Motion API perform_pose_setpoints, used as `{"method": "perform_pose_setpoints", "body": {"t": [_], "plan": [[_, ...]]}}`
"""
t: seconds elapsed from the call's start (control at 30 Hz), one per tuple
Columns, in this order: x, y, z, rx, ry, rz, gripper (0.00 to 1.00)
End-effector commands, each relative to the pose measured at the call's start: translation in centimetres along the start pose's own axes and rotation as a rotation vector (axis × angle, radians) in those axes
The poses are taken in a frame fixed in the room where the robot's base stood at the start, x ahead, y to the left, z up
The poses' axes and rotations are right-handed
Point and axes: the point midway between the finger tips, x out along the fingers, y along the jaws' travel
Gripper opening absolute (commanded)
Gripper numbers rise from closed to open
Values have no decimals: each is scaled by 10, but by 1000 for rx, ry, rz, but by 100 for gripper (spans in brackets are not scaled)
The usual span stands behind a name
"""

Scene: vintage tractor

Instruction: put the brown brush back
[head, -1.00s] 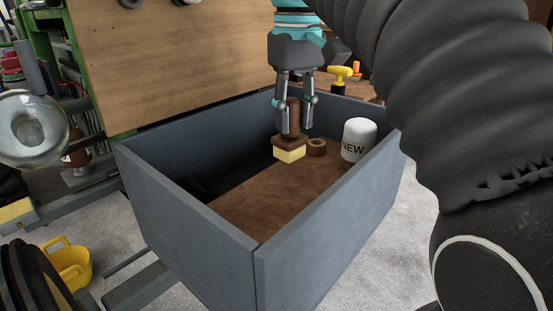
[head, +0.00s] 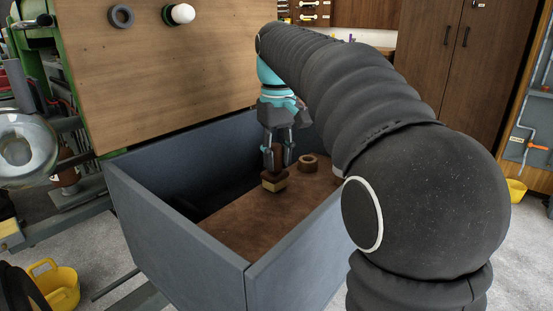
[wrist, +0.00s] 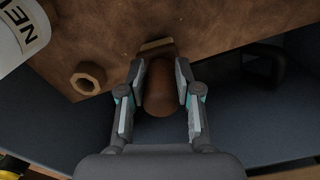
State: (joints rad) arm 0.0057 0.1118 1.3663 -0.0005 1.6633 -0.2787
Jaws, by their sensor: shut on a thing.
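The brown brush (head: 274,177) has a rounded brown handle, a brown block and pale bristles. It is upright, bristles down, inside the grey open box (head: 185,225). My gripper (head: 278,158) points down into the box and is shut on the brush's handle. The wrist view shows the brown handle (wrist: 160,98) between the two fingers. The bristles are at or just above the box's brown floor (head: 255,222); I cannot tell if they touch. The fingers hide part of the handle.
A brown ring (head: 308,162) lies on the brown floor right of the brush. A white canister marked NEW (wrist: 22,30) stands nearby, mostly hidden by my arm in the head view. A dark gap runs along the back-left wall. A wooden board (head: 165,75) rises behind the box.

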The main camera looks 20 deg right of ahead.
Motion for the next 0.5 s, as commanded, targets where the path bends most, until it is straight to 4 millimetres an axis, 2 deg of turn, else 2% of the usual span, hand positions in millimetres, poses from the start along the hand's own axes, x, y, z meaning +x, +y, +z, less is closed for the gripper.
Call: {"method": "perform_pose_setpoints", "body": {"t": [0.27,0.3,0.4,0.5], "plan": [[5,0,0,-1,1,1,0],[5,0,0,-1,1,0,36],[5,0,0,-1,1,0,58],[5,0,0,-1,1,0,58]]}}
